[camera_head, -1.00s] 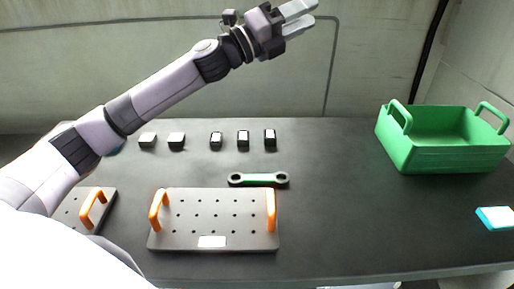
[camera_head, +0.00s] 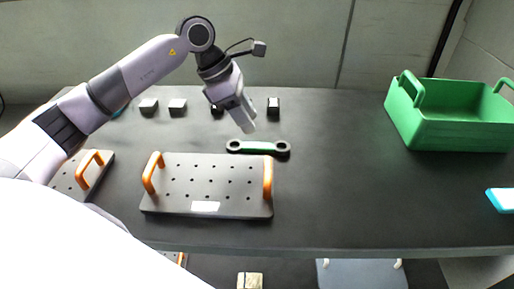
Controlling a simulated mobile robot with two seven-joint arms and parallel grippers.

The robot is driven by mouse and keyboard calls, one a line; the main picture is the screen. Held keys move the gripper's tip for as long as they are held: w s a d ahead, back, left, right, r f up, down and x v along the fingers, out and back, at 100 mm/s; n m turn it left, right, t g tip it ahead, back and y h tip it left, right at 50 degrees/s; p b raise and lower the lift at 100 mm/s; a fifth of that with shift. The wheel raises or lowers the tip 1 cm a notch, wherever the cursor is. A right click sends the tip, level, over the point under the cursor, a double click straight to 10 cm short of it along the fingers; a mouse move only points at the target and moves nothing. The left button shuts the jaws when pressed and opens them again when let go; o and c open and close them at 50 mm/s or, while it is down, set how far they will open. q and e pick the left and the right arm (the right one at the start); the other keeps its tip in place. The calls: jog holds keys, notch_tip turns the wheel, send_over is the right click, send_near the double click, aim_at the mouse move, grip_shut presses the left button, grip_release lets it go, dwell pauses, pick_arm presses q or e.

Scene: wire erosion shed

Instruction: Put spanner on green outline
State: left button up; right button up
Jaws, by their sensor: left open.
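The spanner (camera_head: 258,147) lies flat on the dark table, just behind the perforated plate. It has dark ring ends and a green middle strip, and lies nearly crosswise. My left gripper (camera_head: 247,122) points down, a little behind and above the spanner, apart from it. It is open, with nothing seen between its fingers. I cannot make out a separate green outline on the table. My right gripper is not in view.
A perforated plate (camera_head: 212,184) with orange handles lies in front; another (camera_head: 70,182) is at the left. Several small blocks stand in a row behind, including one (camera_head: 273,106). A green crate (camera_head: 460,135) and a blue-white item (camera_head: 502,199) are right. The centre-right table is clear.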

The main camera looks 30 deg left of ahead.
aim_at(257, 145)
pick_arm(q)
jog(key=shift+s+a+f+y, duration=0.15)
jog(key=shift+a+f+y, duration=0.15)
jog(key=shift+a, duration=0.2)
jog(key=shift+f, duration=0.25)
jog(key=p+x, duration=0.1)
jog(key=x, duration=0.5)
jog(key=shift+f, duration=0.35)
jog(key=shift+r, duration=0.1)
grip_shut()
